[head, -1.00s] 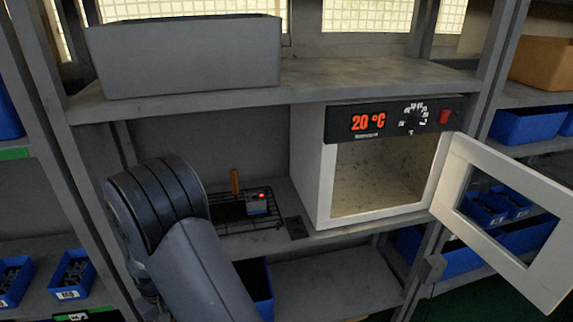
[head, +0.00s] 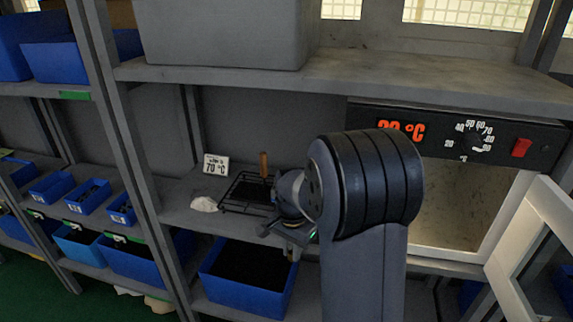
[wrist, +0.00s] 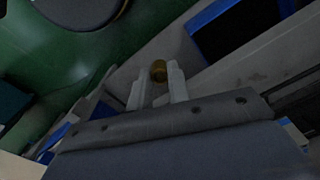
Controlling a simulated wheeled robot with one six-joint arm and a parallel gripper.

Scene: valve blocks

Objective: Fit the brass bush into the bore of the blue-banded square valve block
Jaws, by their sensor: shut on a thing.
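My gripper (wrist: 158,88) is shut on the brass bush (wrist: 158,71), a small brass-coloured ring between its fingertips in the wrist view. In the head view my gripper (head: 290,236) is low in front of the shelf edge, just right of the wire rack, partly hidden by my arm. I cannot make out the blue-banded square valve block in either current view; my arm covers the right end of the rack.
A white oven (head: 440,252) with its door (head: 535,250) swung open stands to the right. A card reading 70 °C (head: 216,165) and a white cloth (head: 204,204) are beside the rack. A blue bin (head: 235,290) is below. A grey box (head: 220,35) sits overhead.

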